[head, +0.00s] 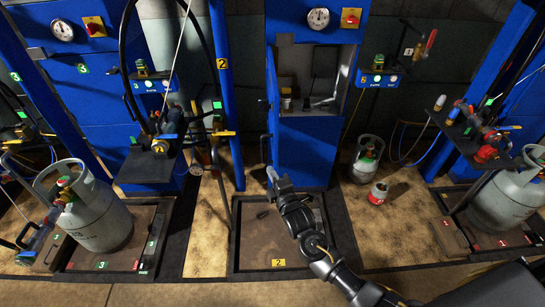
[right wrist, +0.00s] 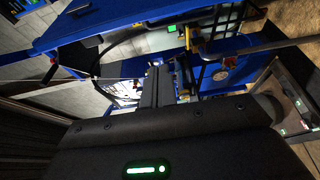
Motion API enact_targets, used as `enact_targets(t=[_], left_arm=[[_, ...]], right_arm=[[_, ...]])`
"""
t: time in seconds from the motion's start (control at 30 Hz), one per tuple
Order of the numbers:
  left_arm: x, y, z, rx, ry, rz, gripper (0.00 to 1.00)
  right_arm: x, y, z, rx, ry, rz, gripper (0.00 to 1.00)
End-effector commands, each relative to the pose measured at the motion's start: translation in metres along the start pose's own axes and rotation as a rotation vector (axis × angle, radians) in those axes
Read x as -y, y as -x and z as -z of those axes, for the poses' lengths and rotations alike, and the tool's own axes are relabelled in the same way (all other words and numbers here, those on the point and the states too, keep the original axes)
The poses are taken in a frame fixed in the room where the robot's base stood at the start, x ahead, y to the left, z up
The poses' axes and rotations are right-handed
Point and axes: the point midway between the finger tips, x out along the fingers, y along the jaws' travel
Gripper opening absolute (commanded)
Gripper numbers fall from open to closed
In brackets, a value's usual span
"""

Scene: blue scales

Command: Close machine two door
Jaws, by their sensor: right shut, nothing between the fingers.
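Machine two (head: 305,150) is the blue cabinet in the middle of the head view, with a yellow "2" label on its floor plate. Its upper compartment is open and its inside shows. The machine two door (head: 272,82) appears as a narrow blue panel swung out at the left of the opening, nearly edge-on. My right gripper (head: 271,177) is shut and empty, in front of the cabinet's lower left part and below the door, apart from it. In the right wrist view the fingers (right wrist: 165,88) are together, with blue machine parts beyond. My left gripper is not in view.
A large grey gas cylinder (head: 95,215) stands on the left scale, another (head: 512,190) on the right. A small cylinder (head: 366,160) and a red-and-white canister (head: 378,192) stand right of machine two. Hoses and a blue post (head: 224,90) are close on the left.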

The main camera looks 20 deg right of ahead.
Motion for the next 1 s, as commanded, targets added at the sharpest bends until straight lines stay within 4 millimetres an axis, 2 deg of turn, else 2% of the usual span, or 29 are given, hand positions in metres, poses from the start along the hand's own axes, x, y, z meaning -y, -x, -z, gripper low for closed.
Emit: enact_targets(t=[0.13,0.23,0.63,0.7,0.8,1.0], left_arm=[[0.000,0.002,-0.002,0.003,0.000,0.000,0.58],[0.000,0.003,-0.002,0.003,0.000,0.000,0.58],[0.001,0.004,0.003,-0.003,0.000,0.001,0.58],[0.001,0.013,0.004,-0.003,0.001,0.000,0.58],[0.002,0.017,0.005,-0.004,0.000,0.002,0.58],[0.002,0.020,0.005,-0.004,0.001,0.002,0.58]], right_arm=[[0.000,-0.010,0.000,0.001,-0.002,0.001,0.00],[-0.001,-0.024,0.000,0.000,-0.003,0.002,0.00],[0.001,-0.103,-0.001,0.000,-0.004,0.005,0.00],[-0.001,-0.095,-0.015,0.002,-0.003,0.006,0.00],[0.000,-0.091,-0.026,0.001,-0.003,0.005,0.00],[0.001,-0.087,-0.036,-0.001,-0.004,0.004,0.00]])
